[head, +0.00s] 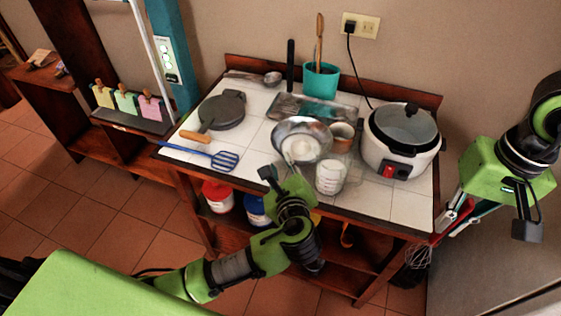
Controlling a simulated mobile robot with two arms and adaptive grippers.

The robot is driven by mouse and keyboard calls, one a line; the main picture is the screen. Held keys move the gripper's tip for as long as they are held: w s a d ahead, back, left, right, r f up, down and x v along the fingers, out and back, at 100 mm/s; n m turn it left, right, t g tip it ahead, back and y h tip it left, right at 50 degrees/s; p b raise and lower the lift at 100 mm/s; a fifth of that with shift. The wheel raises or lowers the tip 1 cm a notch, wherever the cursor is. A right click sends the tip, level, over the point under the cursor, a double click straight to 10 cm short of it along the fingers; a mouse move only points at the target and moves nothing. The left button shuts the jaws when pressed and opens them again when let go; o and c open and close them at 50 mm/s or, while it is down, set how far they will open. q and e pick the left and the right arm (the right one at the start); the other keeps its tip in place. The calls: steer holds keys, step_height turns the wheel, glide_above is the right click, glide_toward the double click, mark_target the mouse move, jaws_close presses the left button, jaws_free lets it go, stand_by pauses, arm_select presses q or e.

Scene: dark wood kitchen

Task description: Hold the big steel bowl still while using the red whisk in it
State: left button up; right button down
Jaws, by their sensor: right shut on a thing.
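The big steel bowl (286,130) stands on the white tiled top, with something pale inside. My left gripper (290,172) is at the front of the bowl, close to its near rim. Its fingers are largely hidden, so I cannot tell whether it touches the rim or is open. The red whisk (439,236) is off the right side of the table, head down, its wire loops below the tabletop edge. My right gripper (458,214) is shut on its handle, well away from the bowl.
A glass of white stuff (330,177) stands right of my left gripper. A copper-coloured pot (342,135) and rice cooker (399,145) stand right of the bowl. A blue spatula (224,160), dark pan (222,110) and teal utensil holder (320,82) are on the table.

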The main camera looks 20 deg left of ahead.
mark_target(275, 141)
steer(key=shift+r, duration=0.1)
arm_select(q)
steer(key=p+x, duration=0.1)
steer(key=x, duration=1.1)
steer(key=shift+r, duration=0.1)
arm_select(e)
steer(key=shift+r, duration=0.55)
arm_select(q)
jaws_close()
